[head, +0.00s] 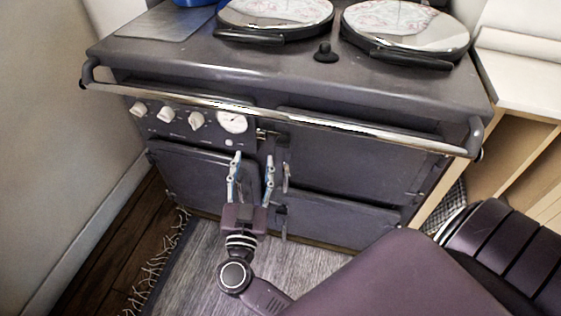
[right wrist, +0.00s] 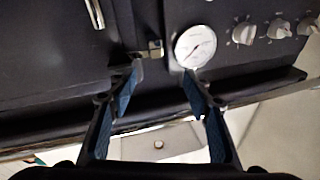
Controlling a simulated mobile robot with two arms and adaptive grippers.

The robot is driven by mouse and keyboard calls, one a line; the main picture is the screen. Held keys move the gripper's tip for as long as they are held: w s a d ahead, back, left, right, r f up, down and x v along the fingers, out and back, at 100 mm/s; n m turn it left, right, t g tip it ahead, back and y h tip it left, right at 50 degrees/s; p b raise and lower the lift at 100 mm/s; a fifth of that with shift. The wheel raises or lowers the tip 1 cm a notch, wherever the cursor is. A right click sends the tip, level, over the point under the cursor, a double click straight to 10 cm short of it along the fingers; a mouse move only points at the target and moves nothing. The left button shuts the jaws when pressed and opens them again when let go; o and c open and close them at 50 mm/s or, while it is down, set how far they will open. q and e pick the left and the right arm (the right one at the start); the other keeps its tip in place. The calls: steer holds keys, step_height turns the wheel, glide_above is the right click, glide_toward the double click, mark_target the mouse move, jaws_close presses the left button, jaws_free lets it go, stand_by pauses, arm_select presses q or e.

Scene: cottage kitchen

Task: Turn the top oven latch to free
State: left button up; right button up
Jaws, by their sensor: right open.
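The dark grey range oven stands ahead. Its top oven door (head: 347,163) is on the right of the front, below the chrome rail, and looks closed. The small metal latch (head: 262,134) sits at that door's upper left edge, just right of the round dial. In the right wrist view the latch (right wrist: 151,50) shows near the left fingertip, with a brassy part. My right gripper (head: 253,158) is open and empty, fingers pointing up at the oven front below the latch. In the right wrist view the gripper (right wrist: 162,72) shows no clear contact. My left gripper is out of view.
A chrome rail (head: 300,120) crosses the oven front above the latch. White knobs (head: 167,112) and the dial (head: 232,121) are to the left. An upright door handle (head: 286,178) is close to the right finger. A fringed rug (head: 200,262) lies in front.

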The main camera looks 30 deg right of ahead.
mark_target(282, 147)
steer(key=d+m+g+b, duration=0.1)
steer(key=d, duration=0.2)
steer(key=w+d+m+g+h, duration=0.1)
steer(key=d, duration=0.2)
steer(key=d+m+g+b, duration=0.1)
steer(key=d, duration=0.2)
steer(key=shift+w+d+r+g+h+b, duration=0.1)
steer(key=shift+w+d+g+h+b, duration=0.2)
steer(key=shift+g+h, duration=0.1)
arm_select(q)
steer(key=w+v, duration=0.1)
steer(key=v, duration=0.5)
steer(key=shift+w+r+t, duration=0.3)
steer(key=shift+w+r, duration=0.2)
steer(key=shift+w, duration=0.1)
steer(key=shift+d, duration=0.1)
arm_select(e)
jaws_close()
